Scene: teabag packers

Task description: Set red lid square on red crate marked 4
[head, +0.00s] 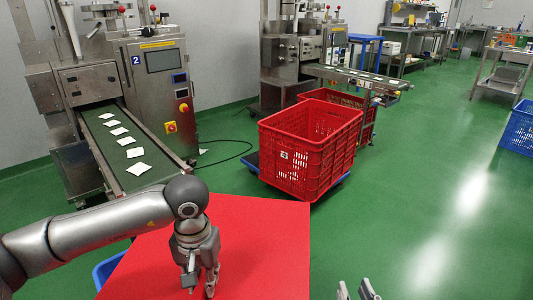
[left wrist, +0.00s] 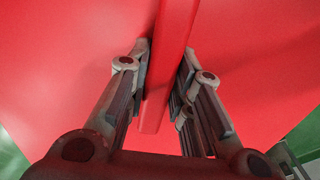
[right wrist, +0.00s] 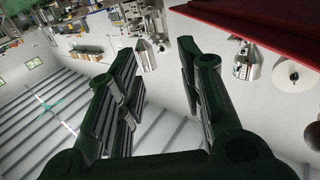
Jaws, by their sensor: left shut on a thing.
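The red lid (head: 265,240) is a large flat sheet at the bottom of the head view. My left gripper (head: 201,286) is over it. In the left wrist view the fingers are shut on a raised red bar (left wrist: 170,60) of the lid, one finger on each side. The red crate marked 4 (head: 310,150) stands beyond the lid, open-topped, with a small white tag on its near wall. The lid is apart from its rim. My right gripper (head: 357,290) shows at the bottom edge; in the right wrist view (right wrist: 160,70) its fingers are apart and empty.
A blue crate (head: 107,268) shows partly under the lid's left edge. Machine 2 (head: 150,75) with its conveyor (head: 110,150) stands at the left. Another red crate (head: 362,103) is behind crate 4, near a second conveyor. Green floor (head: 420,210) at the right is clear.

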